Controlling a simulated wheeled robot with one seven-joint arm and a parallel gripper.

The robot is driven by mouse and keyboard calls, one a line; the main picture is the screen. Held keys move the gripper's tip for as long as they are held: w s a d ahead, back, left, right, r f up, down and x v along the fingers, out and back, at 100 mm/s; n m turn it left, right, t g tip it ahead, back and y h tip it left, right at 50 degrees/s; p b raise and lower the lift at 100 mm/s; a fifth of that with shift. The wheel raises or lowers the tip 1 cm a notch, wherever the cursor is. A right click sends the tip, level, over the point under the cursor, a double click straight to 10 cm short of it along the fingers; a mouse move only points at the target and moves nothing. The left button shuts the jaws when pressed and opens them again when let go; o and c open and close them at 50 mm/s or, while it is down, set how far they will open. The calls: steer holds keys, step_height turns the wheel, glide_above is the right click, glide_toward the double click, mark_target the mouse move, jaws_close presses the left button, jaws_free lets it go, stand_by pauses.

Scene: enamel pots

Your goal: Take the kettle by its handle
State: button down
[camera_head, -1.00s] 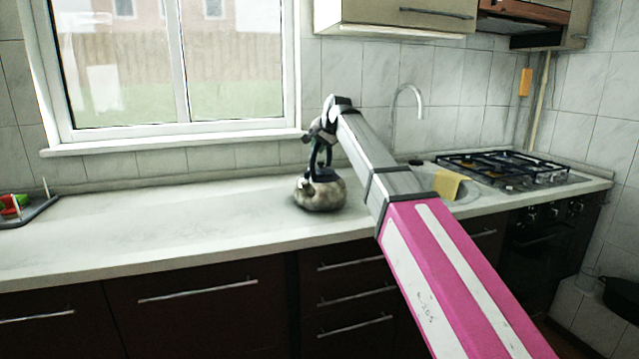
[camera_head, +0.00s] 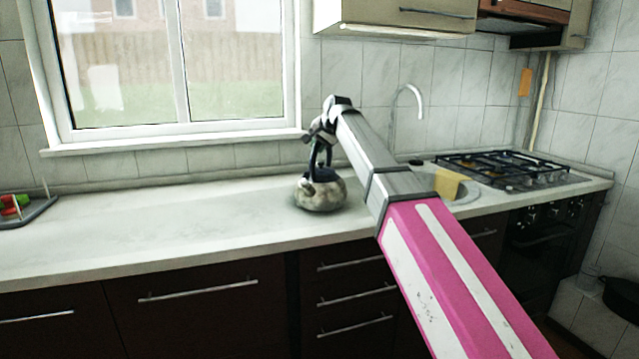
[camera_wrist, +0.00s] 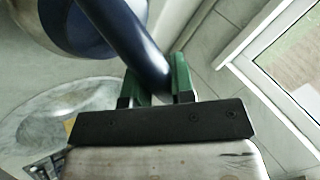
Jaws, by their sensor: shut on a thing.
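The kettle (camera_head: 320,195) has a rounded, mottled grey-beige body with a dark top and a dark arched handle. It stands upright on the worktop, or very close to it; I cannot tell if its base touches. My gripper (camera_head: 320,142) is above the kettle at its handle. In the wrist view, the dark blue handle (camera_wrist: 128,40) runs between the green fingers of my gripper (camera_wrist: 160,82), which are shut on it. Part of the kettle's body (camera_wrist: 75,25) shows at the upper left there. The far side of the kettle is hidden.
The pale worktop (camera_head: 150,225) is clear to the left, up to a tray (camera_head: 35,213) with red and green items. A sink (camera_head: 465,193) with a yellow cloth (camera_head: 448,184) and a tap (camera_head: 408,95) lies right of the kettle, then a gas hob (camera_head: 500,167). A window (camera_head: 170,65) is behind.

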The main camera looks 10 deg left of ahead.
steer(key=shift+r, duration=0.25)
stand_by(0.5)
